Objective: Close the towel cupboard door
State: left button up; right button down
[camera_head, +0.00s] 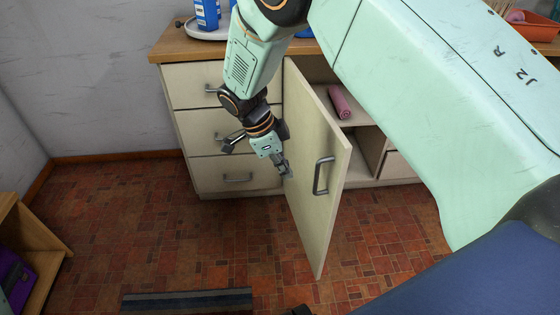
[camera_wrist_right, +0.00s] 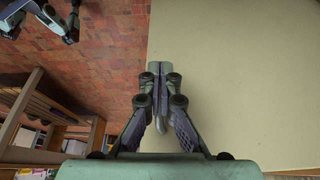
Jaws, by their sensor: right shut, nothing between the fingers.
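The towel cupboard door (camera_head: 318,165) is cream with a dark bar handle (camera_head: 322,176). It stands wide open, swung out from the cabinet front. Inside the cupboard, a rolled pink towel (camera_head: 340,102) lies on a shelf. My right gripper (camera_head: 286,172) is shut and empty, at the left face of the door, on the side away from the cupboard opening. In the right wrist view the shut fingers (camera_wrist_right: 159,72) lie over the left edge of the pale door panel (camera_wrist_right: 230,75); I cannot tell whether they touch it. My left gripper is not in view.
A drawer stack (camera_head: 222,125) with bar handles stands left of the open door. The wooden counter (camera_head: 185,45) holds a tray with blue bottles (camera_head: 207,14). A wooden shelf unit (camera_head: 30,250) is at lower left. A striped mat (camera_head: 187,301) lies on the tiled floor, which is otherwise mostly clear.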

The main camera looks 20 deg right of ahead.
jog(key=d, duration=0.1)
jog(key=s+d+f+b, duration=0.1)
jog(key=d, duration=0.1)
jog(key=d+f, duration=0.1)
jog(key=shift+s+d+f, duration=0.15)
jog(key=shift+s+d, duration=0.1)
jog(key=shift+s, duration=0.15)
jog(key=shift+s+d, duration=0.1)
jog(key=shift+d, duration=0.15)
